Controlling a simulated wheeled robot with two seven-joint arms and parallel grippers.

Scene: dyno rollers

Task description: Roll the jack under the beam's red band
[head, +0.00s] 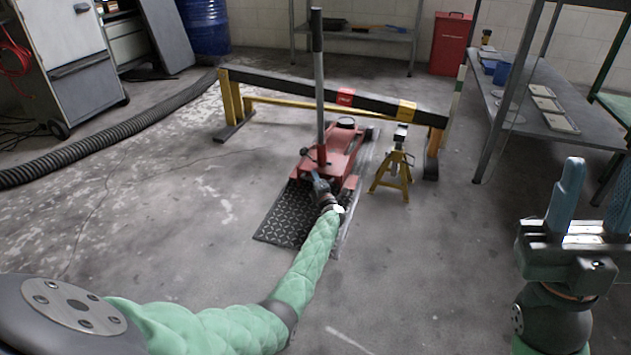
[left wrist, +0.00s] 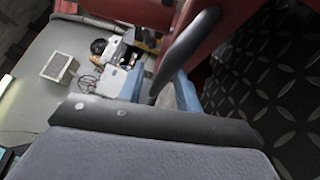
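The red floor jack (head: 342,146) stands on the floor, its upright grey and black handle (head: 319,80) crossing in front of the beam. Its round dark saddle (head: 345,122) shows just below the black beam (head: 290,83) in the picture. The beam's red band (head: 345,97) is right of the handle. My left gripper (head: 318,178) is low at the jack's near end. In the left wrist view its blue fingers (left wrist: 158,92) are apart, with a dark bar (left wrist: 188,45) between them and visible gaps beside it. My right gripper (head: 594,200) is open and empty at the far right.
A black tread-pattern mat (head: 283,222) lies under the jack's near end. A yellow jack stand (head: 392,172) is just right of the jack. The beam's yellow legs (head: 234,102) and a metal bench (head: 545,110) flank the area. A ribbed hose (head: 110,128) lies left.

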